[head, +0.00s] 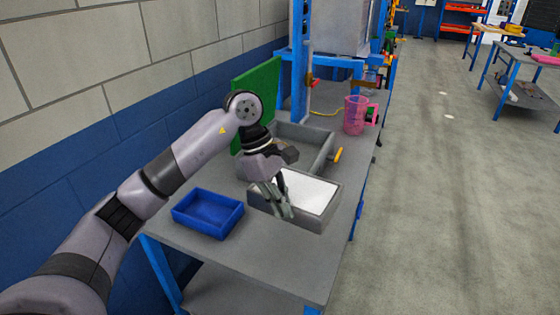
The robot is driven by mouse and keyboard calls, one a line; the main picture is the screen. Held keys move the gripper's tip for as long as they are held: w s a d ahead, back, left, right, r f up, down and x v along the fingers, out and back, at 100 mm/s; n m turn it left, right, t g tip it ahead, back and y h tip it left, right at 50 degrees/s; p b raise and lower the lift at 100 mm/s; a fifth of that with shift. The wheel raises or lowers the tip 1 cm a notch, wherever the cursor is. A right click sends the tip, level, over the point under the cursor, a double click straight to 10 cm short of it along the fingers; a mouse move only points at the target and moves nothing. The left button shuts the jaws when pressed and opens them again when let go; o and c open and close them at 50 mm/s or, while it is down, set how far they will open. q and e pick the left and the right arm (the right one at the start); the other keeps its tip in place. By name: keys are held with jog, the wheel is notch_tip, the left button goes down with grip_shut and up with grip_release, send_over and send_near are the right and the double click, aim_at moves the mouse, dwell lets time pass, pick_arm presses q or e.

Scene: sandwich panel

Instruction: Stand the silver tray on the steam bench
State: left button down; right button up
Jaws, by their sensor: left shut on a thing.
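A silver-grey rectangular tray (318,222) with a bright white inside is at the middle of the grey bench (265,260), which has blue legs. My left gripper (278,203) comes down from above at the tray's near left side. It is shut on the tray's edge, and its fingers hide part of that wall. The tray looks level. I cannot tell whether its underside touches the bench top. My right gripper is not in view.
A blue bin (208,214) stands left of the tray. Behind are a larger grey container (318,145), a green panel (262,85), a yellow-handled item (337,156) and a pink jug (354,115). The bench's near end is clear.

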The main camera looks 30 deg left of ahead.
pick_arm(q)
jog(key=shift+w+a+r+n, duration=0.2)
jog(key=shift+w+r+n, duration=0.25)
jog(key=shift+r, duration=0.1)
jog(key=shift+w+a+f, duration=0.1)
jog(key=shift+w, duration=0.1)
jog(key=f, duration=0.3)
jog(key=f+p, duration=0.1)
jog(key=f, duration=0.1)
jog(key=shift+s+f, duration=0.25)
notch_tip(320, 180, down, 9)
jog(key=shift+w+f+p, duration=0.15)
jog(key=shift+f+p, duration=0.05)
jog(key=shift+p, duration=0.55)
notch_tip(320, 180, down, 4)
jog(key=shift+f+p, duration=0.1)
jog(key=shift+p, duration=0.25)
jog(key=shift+f, duration=0.2)
jog(key=c, duration=1.8)
grip_release()
jog(key=shift+o, duration=0.4)
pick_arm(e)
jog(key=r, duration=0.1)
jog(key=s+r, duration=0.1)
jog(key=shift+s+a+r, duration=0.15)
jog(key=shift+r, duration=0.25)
